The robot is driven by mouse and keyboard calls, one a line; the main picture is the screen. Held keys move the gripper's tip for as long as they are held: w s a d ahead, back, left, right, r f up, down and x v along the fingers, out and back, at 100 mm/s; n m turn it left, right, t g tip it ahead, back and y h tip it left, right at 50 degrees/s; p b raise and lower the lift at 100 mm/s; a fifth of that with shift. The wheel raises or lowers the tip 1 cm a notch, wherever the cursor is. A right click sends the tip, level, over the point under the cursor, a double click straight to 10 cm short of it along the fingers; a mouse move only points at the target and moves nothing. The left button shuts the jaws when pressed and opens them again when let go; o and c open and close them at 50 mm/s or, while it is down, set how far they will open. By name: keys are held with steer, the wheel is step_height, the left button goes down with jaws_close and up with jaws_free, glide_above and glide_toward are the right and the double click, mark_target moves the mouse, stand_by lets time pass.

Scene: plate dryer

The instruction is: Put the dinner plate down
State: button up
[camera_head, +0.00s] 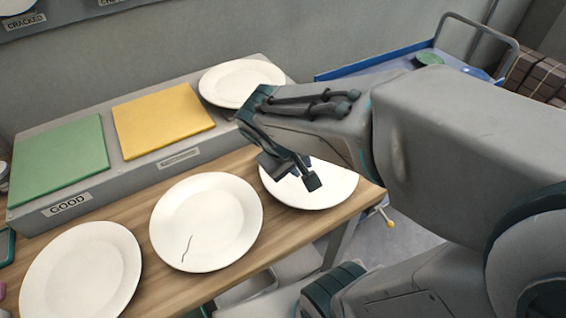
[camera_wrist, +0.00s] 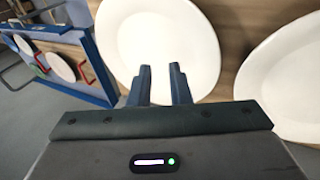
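A plain white dinner plate (camera_head: 325,190) lies flat at the right end of the wooden table, partly hidden by my gripper. My gripper (camera_head: 295,175) is over this plate, with its two fingers apart. In the wrist view, my gripper (camera_wrist: 162,68) shows a gap between the fingers, which overlap a large white plate (camera_wrist: 165,35). Nothing is seen clamped between them; whether they touch the plate is unclear. A white plate with a dark crack (camera_head: 205,222) lies to the left, and another plain plate (camera_head: 80,272) lies farther left.
Behind the table is a grey raised ledge (camera_head: 140,180) with a green pad (camera_head: 60,160) labelled GOOD, a yellow pad (camera_head: 163,120) and a white plate (camera_head: 238,82) at its right end. A blue-edged cart (camera_head: 385,62) stands behind my arm. Little bare wood separates the plates.

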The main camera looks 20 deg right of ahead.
steer(key=shift+s+a+r+m+y, duration=0.3)
steer(key=shift+s+a+m+y, duration=0.4)
steer(key=shift+s+a+y, duration=0.3)
steer(key=shift+s+a+r+m+y, duration=0.25)
steer(key=shift+s+a+m+y, duration=0.45)
steer(key=shift+y, duration=0.5)
